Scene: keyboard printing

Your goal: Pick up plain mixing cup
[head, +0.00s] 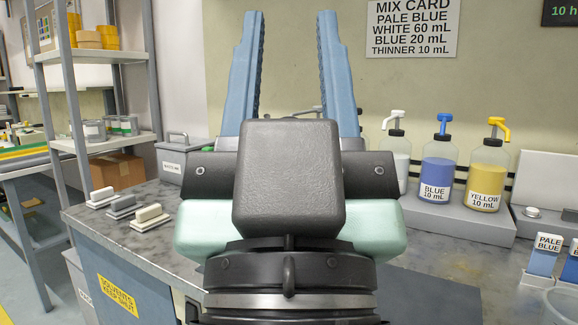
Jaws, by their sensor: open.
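My gripper (291,75) is open and empty in the middle of the head view. Its two blue fingers point up, wide apart, with the wall behind them. The gripper's dark body hides much of the counter behind it. I cannot make out a plain mixing cup for certain. A pale rounded object (562,304) is cut off at the lower right edge, and I cannot tell whether it is a cup.
Pump bottles of white (397,160), blue (437,177) and yellow (487,179) stand on a grey ledge (465,221). A labelled pale blue container (544,256) sits at the right. Pale-handled blocks (122,204) lie on the counter's left. A mix card (413,28) hangs behind.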

